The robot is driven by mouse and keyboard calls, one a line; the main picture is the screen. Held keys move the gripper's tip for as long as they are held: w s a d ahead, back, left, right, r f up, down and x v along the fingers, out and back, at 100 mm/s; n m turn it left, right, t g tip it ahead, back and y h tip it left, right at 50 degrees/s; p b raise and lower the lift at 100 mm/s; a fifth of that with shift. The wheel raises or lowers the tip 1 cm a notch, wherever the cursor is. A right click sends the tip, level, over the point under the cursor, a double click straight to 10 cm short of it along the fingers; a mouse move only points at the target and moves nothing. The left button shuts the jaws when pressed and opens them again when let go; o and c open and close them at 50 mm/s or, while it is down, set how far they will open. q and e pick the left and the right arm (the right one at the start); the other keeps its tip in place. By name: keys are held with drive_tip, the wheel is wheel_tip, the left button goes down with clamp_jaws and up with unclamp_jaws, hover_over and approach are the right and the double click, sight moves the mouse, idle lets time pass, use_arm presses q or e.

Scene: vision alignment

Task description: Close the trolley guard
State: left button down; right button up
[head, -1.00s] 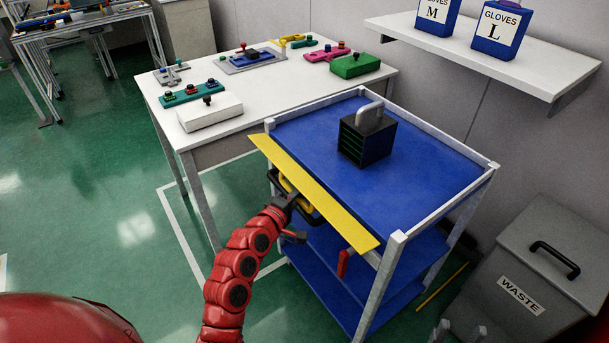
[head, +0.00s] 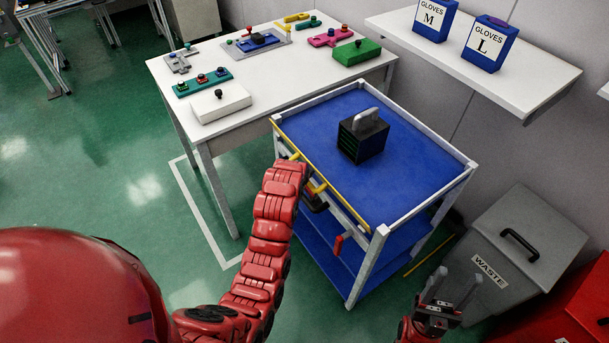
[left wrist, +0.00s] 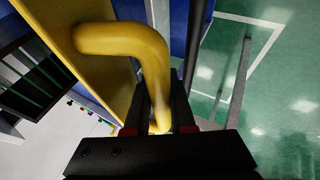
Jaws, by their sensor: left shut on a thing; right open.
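The blue trolley (head: 400,170) stands in the middle of the head view. Its yellow guard (head: 335,194) shows as a thin strip, nearly edge-on, along the trolley's near-left top edge; whether it touches the frame cannot be told. In the left wrist view the guard (left wrist: 62,40) is a flat yellow panel with a bent yellow handle (left wrist: 125,38). My left gripper (left wrist: 160,105) is shut on that handle; in the head view my arm partly hides it. A red latch-like part (head: 338,243) hangs below the guard. My right gripper (head: 440,288) is open and empty, right of the trolley.
A black box with a grey handle (head: 362,138) stands on the trolley's top shelf. A white table (head: 285,75) with several coloured fixtures stands behind left. A grey waste bin (head: 520,250) is at the right, under a wall shelf (head: 480,78). Green floor is clear at left.

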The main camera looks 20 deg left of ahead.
use_arm(q)
drive_tip(key=shift+w+d+r+m+g+y+b, duration=0.15)
drive_tip(key=shift+m+g+y+b, duration=0.15)
drive_tip(key=shift+g+y+b, duration=0.4)
drive_tip(key=shift+r+g+y+b, duration=0.2)
drive_tip(key=shift+g+y+b, duration=0.15)
drive_tip(key=shift+g, duration=0.35)
drive_tip(key=c, duration=1.1)
unclamp_jaws()
drive_tip(key=shift+o, duration=0.3)
drive_tip(key=shift+w, duration=0.1)
